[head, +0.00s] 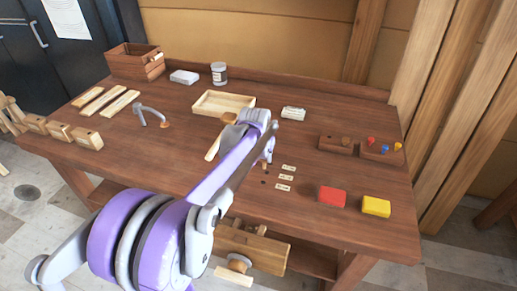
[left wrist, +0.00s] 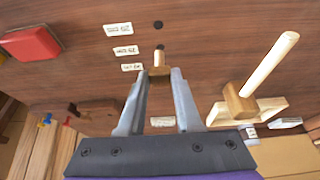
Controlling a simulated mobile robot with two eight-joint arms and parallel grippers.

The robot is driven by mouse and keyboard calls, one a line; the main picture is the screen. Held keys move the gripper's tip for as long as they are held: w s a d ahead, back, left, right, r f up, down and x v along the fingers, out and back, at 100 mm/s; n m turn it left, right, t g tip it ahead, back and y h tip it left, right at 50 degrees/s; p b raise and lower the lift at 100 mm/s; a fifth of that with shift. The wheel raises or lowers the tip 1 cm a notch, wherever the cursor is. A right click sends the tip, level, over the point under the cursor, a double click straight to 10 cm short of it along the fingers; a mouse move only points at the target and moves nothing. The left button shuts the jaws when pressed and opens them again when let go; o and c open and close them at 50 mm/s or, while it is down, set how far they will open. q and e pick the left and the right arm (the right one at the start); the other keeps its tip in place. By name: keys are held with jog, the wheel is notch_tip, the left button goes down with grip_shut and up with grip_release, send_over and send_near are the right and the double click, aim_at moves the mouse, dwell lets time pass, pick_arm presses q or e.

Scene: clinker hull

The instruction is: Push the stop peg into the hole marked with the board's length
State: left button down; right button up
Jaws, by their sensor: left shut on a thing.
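My left gripper (head: 267,158) is shut on the stop peg, low over the bench top. In the left wrist view the pale wooden peg (left wrist: 159,58) stands out between the fingertips (left wrist: 159,73). Three white labels lie in a row: a far one (left wrist: 118,29), a middle one (left wrist: 125,50) and one nearest the gripper (left wrist: 131,67). Their print is too small to read surely. Two dark holes show, one beside the far label (left wrist: 158,25) and one by the middle label (left wrist: 160,46). I cannot tell whether the peg touches the bench. My right gripper is not in view.
A mallet (left wrist: 262,76) lies close beside the gripper. A red block (head: 332,196) and yellow block (head: 376,206) sit at the front right. A shallow tray (head: 205,111) and small wooden boxes (head: 337,147) stand farther back. A vise (head: 252,246) hangs at the front edge.

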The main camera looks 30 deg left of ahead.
pick_arm(q)
jog(key=shift+s+f, duration=0.2)
jog(key=shift+s, duration=0.1)
jog(key=shift+w+f+b, duration=0.1)
jog(key=shift+f+b, duration=0.3)
jog(key=shift+f, duration=0.5)
notch_tip(320, 180, down, 3)
jog(key=shift+r+b, duration=0.2)
jog(key=shift+b, duration=0.4)
jog(key=shift+f, duration=0.65)
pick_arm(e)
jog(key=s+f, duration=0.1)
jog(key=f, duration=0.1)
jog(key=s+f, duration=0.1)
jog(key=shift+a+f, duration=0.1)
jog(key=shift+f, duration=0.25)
pick_arm(q)
jog(key=shift+f+b, duration=0.1)
jog(key=shift+b, duration=0.25)
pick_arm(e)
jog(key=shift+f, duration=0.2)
pick_arm(q)
jog(key=shift+f, duration=0.4)
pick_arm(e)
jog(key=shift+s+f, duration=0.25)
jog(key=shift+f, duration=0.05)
